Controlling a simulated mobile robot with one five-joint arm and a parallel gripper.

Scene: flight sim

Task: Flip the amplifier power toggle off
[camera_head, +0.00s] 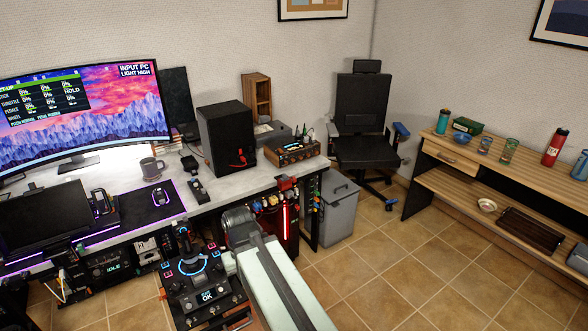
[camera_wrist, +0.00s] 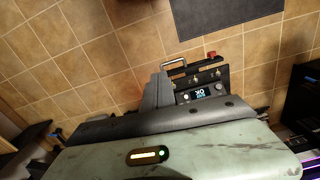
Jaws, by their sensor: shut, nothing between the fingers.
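A wood-sided box with knobs (camera_head: 292,152), which looks like the amplifier, sits on the right end of the desk beside a black speaker. Its front faces the camera, but I cannot make out the power toggle or its position. My gripper (camera_wrist: 163,76) shows in the wrist view as a shut grey wedge with nothing held, beside a control panel. In the head view my pale arm reaches up from the bottom, well short of the box, and the fingertips are not clear. The box does not show in the wrist view.
The black speaker (camera_head: 227,136) stands left of the box. A control panel with an OK screen (camera_head: 207,296) is near my arm, and it shows in the wrist view (camera_wrist: 198,93). A grey bin (camera_head: 338,208) stands beside the desk's end. Tiled floor is open at right.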

